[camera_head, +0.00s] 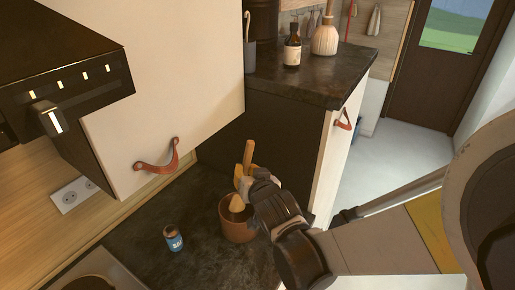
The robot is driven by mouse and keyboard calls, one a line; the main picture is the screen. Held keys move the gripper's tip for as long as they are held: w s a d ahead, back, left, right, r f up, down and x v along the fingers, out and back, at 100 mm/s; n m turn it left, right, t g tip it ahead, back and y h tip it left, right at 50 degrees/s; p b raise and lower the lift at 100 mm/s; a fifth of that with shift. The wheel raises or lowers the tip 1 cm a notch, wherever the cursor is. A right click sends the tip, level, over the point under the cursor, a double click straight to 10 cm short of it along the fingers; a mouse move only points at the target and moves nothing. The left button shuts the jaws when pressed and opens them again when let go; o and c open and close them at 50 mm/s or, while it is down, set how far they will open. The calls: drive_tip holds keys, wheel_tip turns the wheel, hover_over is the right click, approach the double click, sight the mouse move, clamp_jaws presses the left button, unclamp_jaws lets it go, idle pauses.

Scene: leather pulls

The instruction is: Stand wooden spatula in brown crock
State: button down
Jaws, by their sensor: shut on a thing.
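The brown crock (236,232) stands upright on the dark counter near the middle of the view. My gripper (243,181) is above the crock's mouth and shut on the wooden spatula (249,154). One end of the spatula sticks up above the gripper. Its wider, pale lower end shows below the gripper, at the crock's opening. I cannot tell whether that end touches the crock's inside. The gripper hides the middle of the spatula, and my arm comes in from the right, close to the crock's right side.
A small blue-labelled jar (174,238) stands left of the crock. A pale cabinet with a leather pull (158,165) hangs above the counter. A higher dark counter (315,75) behind holds a dark bottle (292,46) and a ribbed vase (325,38). Dark counter is clear in front.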

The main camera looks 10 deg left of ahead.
wheel_tip(320, 180, down, 7)
drive_tip(key=b, duration=0.6)
drive_tip(key=shift+f, duration=0.25)
idle(0.3)
drive_tip(key=c, duration=1.4)
unclamp_jaws()
drive_tip(key=v, duration=1.2)
drive_tip(key=shift+r, duration=0.1)
